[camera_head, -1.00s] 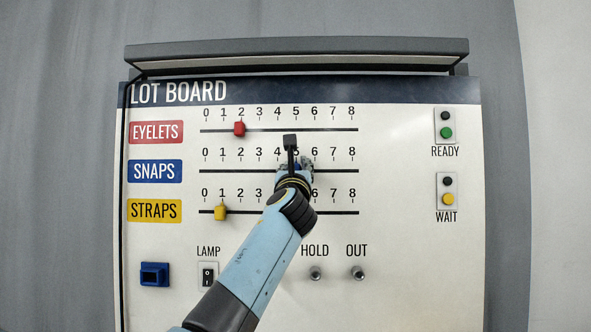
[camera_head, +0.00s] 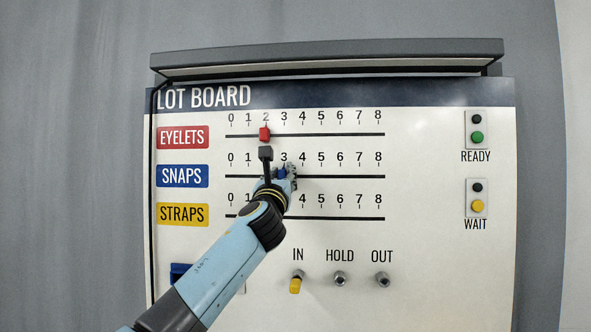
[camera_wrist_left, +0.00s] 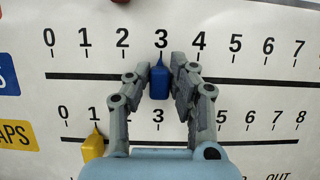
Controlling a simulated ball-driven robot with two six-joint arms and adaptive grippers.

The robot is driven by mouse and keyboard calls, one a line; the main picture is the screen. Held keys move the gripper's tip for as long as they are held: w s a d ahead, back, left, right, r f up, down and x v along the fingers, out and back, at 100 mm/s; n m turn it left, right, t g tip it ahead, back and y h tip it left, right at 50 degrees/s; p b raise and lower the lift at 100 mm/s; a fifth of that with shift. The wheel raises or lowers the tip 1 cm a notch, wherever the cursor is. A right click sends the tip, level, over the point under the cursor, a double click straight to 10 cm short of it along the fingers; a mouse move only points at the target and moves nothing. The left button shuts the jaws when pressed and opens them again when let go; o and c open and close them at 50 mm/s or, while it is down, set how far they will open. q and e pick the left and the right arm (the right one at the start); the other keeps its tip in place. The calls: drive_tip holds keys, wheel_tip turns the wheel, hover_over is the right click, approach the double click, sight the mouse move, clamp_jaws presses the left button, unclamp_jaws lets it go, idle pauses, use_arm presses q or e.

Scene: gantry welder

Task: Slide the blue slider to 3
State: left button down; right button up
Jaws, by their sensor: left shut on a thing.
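The blue slider (camera_wrist_left: 160,82) sits on the SNAPS track (camera_wrist_left: 255,73), directly under the 3, in the left wrist view. My left gripper (camera_wrist_left: 162,82) has a finger on each side of it and is shut on it. In the head view the blue slider (camera_head: 282,173) shows only in part, between the fingers of my left gripper (camera_head: 286,174). The SNAPS label (camera_head: 182,176) is blue. My right gripper is in neither view.
The red slider (camera_head: 264,134) sits at 2 on the EYELETS track above. The yellow slider (camera_wrist_left: 93,147) sits near 1 on the STRAPS track below. Buttons (camera_head: 477,137) are at the right.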

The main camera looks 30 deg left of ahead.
use_arm(q)
drive_tip(key=c, duration=1.5)
unclamp_jaws()
drive_tip(key=shift+c, duration=0.2)
drive_tip(key=o, duration=0.4)
drive_tip(key=shift+s+d+f, duration=0.2)
drive_tip(key=v, duration=1.1)
drive_tip(key=shift+s, duration=0.2)
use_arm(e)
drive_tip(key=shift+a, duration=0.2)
use_arm(q)
drive_tip(key=shift+d+f, duration=0.1)
